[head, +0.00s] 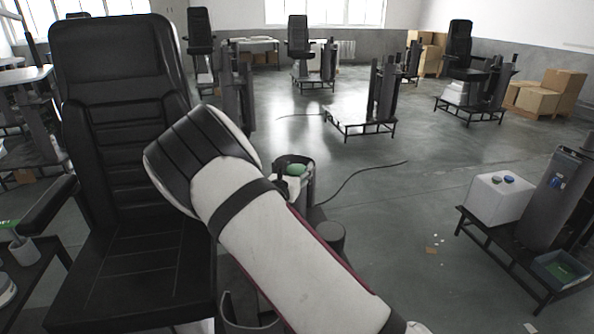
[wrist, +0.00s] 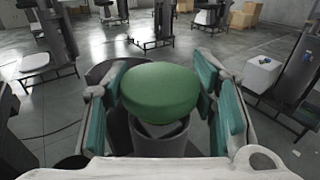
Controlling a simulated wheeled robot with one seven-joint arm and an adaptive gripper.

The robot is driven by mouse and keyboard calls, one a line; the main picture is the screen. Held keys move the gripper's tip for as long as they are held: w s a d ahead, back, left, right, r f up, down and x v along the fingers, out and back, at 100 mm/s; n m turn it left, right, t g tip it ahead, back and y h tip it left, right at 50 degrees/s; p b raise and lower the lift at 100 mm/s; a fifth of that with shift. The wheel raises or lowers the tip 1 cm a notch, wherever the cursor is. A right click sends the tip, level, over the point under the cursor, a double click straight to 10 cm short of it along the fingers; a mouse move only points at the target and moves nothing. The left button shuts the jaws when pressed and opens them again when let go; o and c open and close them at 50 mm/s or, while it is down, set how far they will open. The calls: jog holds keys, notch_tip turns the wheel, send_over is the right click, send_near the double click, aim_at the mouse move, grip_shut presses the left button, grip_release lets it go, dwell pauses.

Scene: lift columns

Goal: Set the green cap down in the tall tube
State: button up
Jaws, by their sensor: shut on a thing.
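The green cap (wrist: 160,88) is a thick round disc between the teal-padded fingers of my gripper (wrist: 160,82) in the wrist view. In the head view the cap (head: 297,169) shows just past the end of my arm, and my gripper (head: 288,178) is mostly hidden by the arm. A dark grey tall tube (head: 308,188) stands right by the cap in the head view. A grey cylindrical part (wrist: 158,140) shows below the cap in the wrist view; whether it belongs to the cap or stands under it, I cannot tell.
A shorter dark cylinder (head: 329,240) stands in front of the tube. A black chair (head: 120,120) fills the left. Open floor lies between, crossed by a cable.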

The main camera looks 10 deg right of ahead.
jog(key=shift+f, duration=0.55)
dwell(1.6)
jog(key=o, duration=1.2)
jog(key=shift+r+p, duration=1.1)
jog(key=shift+r, duration=2.4)
